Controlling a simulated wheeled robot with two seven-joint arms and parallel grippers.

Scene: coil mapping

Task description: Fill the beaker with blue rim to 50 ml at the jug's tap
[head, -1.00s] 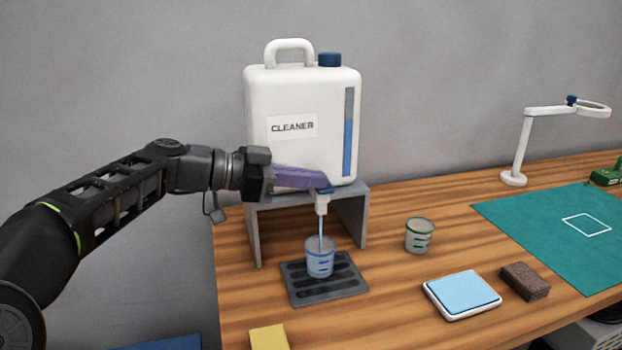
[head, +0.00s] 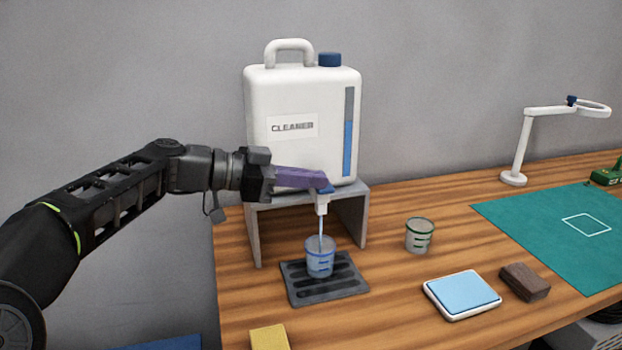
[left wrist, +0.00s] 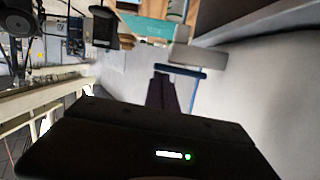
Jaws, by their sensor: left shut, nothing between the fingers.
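The white jug (head: 305,100), labelled CLEANER, stands on a grey stand (head: 350,215) with its tap (head: 322,203) at the front. The beaker with blue rim (head: 320,256) stands upright on a dark drip tray (head: 345,282) under the tap. A thin stream runs from the tap into it; the exact level against its marks is too small to read. My left gripper (head: 312,181), with purple fingers, is shut and empty, its tips at the tap's blue top. The fingers also show in the left wrist view (left wrist: 162,92). My right gripper is not in view.
A beaker with green rim (head: 419,236) stands right of the stand. A blue-topped scale (head: 462,295), a brown block (head: 525,281), a yellow block (head: 269,338), a teal mat (head: 550,245) and a white lamp (head: 520,150) are on the table. Bare wood lies between them.

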